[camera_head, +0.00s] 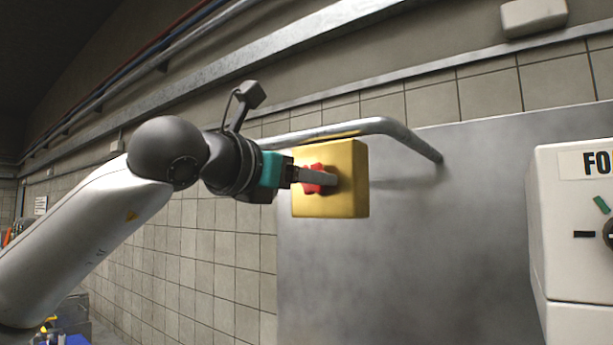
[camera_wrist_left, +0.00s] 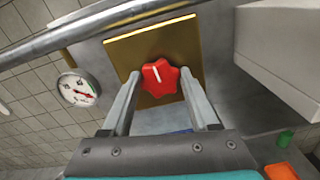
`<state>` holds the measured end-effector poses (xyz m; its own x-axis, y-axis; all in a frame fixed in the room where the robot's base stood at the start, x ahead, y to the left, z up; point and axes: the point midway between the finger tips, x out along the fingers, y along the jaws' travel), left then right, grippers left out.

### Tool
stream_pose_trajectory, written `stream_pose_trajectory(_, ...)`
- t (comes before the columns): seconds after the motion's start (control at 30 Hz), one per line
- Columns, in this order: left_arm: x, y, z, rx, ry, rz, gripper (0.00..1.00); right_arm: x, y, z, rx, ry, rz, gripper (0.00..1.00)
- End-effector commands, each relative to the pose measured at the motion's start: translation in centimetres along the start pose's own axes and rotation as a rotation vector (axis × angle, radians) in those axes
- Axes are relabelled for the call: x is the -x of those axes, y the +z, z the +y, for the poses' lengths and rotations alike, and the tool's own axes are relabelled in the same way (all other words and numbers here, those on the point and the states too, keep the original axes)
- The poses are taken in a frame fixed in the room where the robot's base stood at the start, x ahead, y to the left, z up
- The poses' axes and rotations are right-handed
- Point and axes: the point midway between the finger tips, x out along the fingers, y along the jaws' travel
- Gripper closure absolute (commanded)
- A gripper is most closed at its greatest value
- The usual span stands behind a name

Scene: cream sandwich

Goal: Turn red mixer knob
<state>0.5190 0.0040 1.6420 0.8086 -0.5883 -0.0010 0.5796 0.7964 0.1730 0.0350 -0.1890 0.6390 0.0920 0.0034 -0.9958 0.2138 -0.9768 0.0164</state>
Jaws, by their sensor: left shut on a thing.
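The red knob (camera_head: 312,187) is star-shaped and sits on the front of a yellow box (camera_head: 345,158) beside the steel panel. In the left wrist view the red knob (camera_wrist_left: 159,79) carries a white mark that points up, slightly left, and the box shows as a gold plate (camera_wrist_left: 190,36) behind it. My left gripper (camera_head: 324,178) is at the knob. Its fingers (camera_wrist_left: 160,88) lie on either side of the knob, shut on it. They partly hide the knob in the head view. My right gripper is in neither view.
A metal pipe (camera_head: 375,124) bends around above the yellow box. A white machine (camera_head: 570,230) with a dial and a label starting "FO" stands at the right. A round gauge (camera_wrist_left: 77,88) shows left of the knob in the wrist view.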

Motion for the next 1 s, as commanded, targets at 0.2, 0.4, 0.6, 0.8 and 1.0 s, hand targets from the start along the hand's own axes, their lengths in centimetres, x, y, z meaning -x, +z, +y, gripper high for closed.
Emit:
stream_pose_trajectory(0.2, 0.0, 0.0, 0.0, 0.0, 0.0, 0.0, 0.71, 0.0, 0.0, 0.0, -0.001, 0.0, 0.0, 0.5)
stream_pose_trajectory(0.4, 0.0, 0.0, 0.0, 0.0, 0.0, 0.0, 0.93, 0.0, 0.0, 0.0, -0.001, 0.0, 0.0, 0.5)
stream_pose_trajectory(0.6, 0.0, 0.0, 0.0, 0.011, -0.001, -0.001, 0.95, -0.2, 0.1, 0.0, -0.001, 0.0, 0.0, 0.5)
stream_pose_trajectory(0.8, 0.0, -0.2, -0.1, 0.077, -0.001, -0.002, 0.95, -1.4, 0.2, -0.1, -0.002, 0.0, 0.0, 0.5)
stream_pose_trajectory(1.0, 0.0, -0.3, -0.1, 0.213, -0.001, -0.003, 0.95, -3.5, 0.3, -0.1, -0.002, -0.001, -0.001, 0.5)
